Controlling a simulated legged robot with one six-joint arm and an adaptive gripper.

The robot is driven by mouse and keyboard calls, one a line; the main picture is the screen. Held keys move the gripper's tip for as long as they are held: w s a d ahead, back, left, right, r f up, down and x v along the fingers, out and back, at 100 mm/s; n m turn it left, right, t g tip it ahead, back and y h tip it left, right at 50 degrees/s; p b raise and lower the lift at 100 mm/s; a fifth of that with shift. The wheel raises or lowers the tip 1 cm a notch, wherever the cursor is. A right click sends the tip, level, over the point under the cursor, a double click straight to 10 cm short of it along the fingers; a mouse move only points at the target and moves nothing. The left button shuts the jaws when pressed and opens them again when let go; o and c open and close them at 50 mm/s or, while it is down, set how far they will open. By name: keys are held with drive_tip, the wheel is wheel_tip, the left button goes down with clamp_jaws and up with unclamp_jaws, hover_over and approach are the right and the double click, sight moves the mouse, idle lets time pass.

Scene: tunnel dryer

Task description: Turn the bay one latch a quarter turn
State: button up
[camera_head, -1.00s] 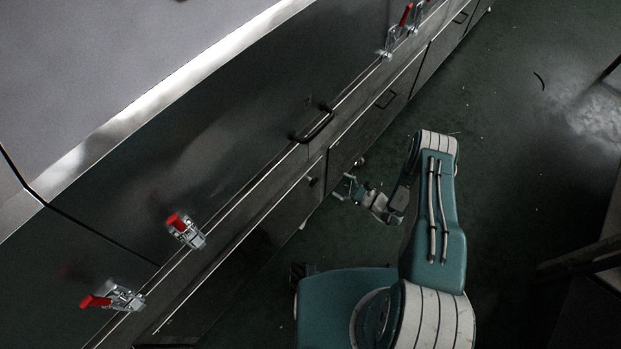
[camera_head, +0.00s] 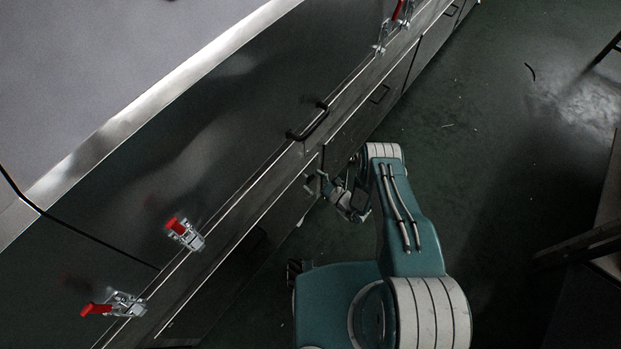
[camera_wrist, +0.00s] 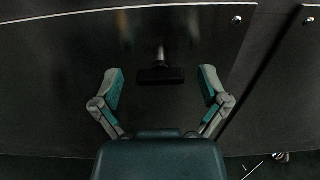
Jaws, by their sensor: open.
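The latch is a small dark bar handle (camera_wrist: 160,75) on a short metallic stem, standing out from a dark panel. Its bar lies level across the wrist view. My gripper (camera_wrist: 162,86) is open, one finger to each side of the bar, with a clear gap on both sides. Neither finger touches the latch in the wrist view. In the head view my gripper (camera_head: 318,186) is close to the lower panel front, and I cannot make out the latch clearly there.
The dark panel (camera_wrist: 70,60) has a seam at its right and a screw near its top corner. Above in the head view are a black pull handle (camera_head: 309,122) and red-handled toggle clamps (camera_head: 186,233). Dark open floor (camera_head: 470,160) lies to the right.

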drive_tip(key=shift+w+a, duration=0.3)
drive_tip(key=shift+a, duration=0.05)
drive_tip(key=c, duration=1.2)
drive_tip(key=shift+o, duration=0.2)
